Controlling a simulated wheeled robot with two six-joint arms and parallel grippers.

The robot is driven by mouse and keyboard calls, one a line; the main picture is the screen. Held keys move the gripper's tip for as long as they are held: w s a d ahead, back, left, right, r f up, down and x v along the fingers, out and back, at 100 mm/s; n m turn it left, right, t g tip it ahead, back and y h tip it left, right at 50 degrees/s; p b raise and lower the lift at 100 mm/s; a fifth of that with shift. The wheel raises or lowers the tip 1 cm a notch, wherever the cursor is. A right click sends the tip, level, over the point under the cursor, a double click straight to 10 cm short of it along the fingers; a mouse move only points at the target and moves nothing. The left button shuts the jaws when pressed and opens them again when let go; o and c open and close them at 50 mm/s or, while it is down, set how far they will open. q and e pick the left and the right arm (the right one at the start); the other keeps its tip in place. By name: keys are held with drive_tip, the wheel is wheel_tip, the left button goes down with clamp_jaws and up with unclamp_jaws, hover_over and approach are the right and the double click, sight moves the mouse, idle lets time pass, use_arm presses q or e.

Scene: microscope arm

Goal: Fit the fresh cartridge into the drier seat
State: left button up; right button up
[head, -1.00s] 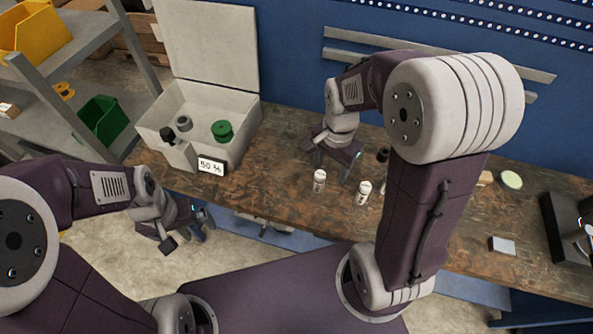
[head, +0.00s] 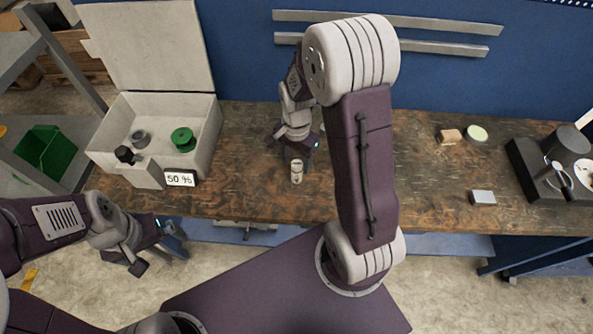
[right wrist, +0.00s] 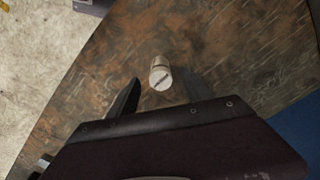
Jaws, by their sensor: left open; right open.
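A small white cartridge (head: 297,171) with a dark band stands on the bench. It also shows in the right wrist view (right wrist: 160,75), just past the fingertips and roughly centred between them. My right gripper (head: 296,156) is open and empty, close behind the cartridge; its fingers show in the right wrist view (right wrist: 160,92). The drier box (head: 204,150) stands open at the left, with a "50 %" display (head: 180,179) in front. Inside are a green spool (head: 183,139) and a grey round fitting (head: 140,138); I cannot tell if that is the seat. My left gripper (head: 160,254) is open and empty, in front of the bench.
A dark knob (head: 125,155) is at the box's front left. A dark device (head: 540,170), a light block (head: 482,198), a brown block (head: 449,136) and a pale disc (head: 476,133) are on the right.

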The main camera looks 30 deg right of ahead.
sight(297, 164)
wheel_tip(297, 164, down, 3)
drive_tip(key=shift+d+r, duration=0.1)
drive_tip(key=shift+w+f, duration=0.1)
drive_tip(key=shift+f, duration=0.1)
clamp_jaws()
drive_tip(key=shift+r, duration=0.1)
